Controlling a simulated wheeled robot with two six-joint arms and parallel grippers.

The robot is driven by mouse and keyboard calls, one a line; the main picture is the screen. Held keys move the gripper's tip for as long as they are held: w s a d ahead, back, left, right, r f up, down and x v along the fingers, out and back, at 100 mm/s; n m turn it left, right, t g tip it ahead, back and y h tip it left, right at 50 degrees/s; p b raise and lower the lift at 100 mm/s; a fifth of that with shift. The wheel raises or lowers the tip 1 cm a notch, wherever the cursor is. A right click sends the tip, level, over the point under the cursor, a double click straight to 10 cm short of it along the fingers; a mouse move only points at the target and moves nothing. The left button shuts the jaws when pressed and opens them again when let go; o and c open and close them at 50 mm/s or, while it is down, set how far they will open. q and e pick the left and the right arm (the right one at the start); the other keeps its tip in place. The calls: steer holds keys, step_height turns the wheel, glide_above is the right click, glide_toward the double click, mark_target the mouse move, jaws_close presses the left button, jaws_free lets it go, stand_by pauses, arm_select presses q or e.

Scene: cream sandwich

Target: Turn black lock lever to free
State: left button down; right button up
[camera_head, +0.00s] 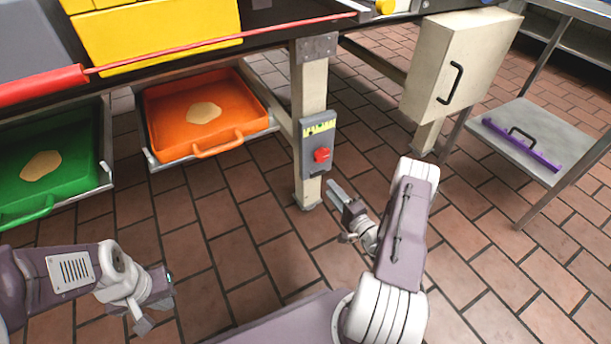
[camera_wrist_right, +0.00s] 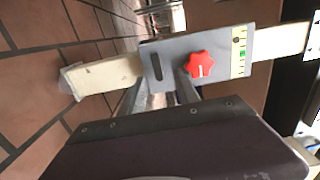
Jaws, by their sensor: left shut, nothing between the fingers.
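A grey plate (camera_head: 307,152) is fixed to the pale post under the table; it also shows in the right wrist view (camera_wrist_right: 175,47). It carries a red star-shaped knob (camera_head: 322,155), seen in the right wrist view too (camera_wrist_right: 199,65). A narrow dark upright piece or slot (camera_wrist_right: 155,67) sits beside the knob; I cannot tell if it is the black lever. My right gripper (camera_head: 338,197) is in front of the plate's lower part, its fingers (camera_wrist_right: 162,84) apart and nothing visible between them. My left gripper (camera_head: 160,302) is shut and empty at lower left, far from the plate.
An orange tray (camera_head: 163,130) and a green tray (camera_head: 85,178), each with a flat pale piece, are left of the post (camera_head: 308,75). A cream cabinet (camera_head: 430,60) and a grey shelf with a purple bar (camera_head: 500,132) are at right. Tiled floor is clear between.

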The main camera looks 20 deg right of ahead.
mark_target(322, 173)
steer(key=shift+m+h, duration=0.4)
steer(key=shift+h, duration=0.1)
steer(key=w+b, duration=0.4)
steer(key=w, duration=0.1)
steer(key=w+d+b, duration=0.1)
steer(key=w+b, duration=0.1)
steer(key=w, duration=0.1)
steer(key=shift+f, duration=0.3)
steer(key=shift+a, duration=0.1)
jaws_close()
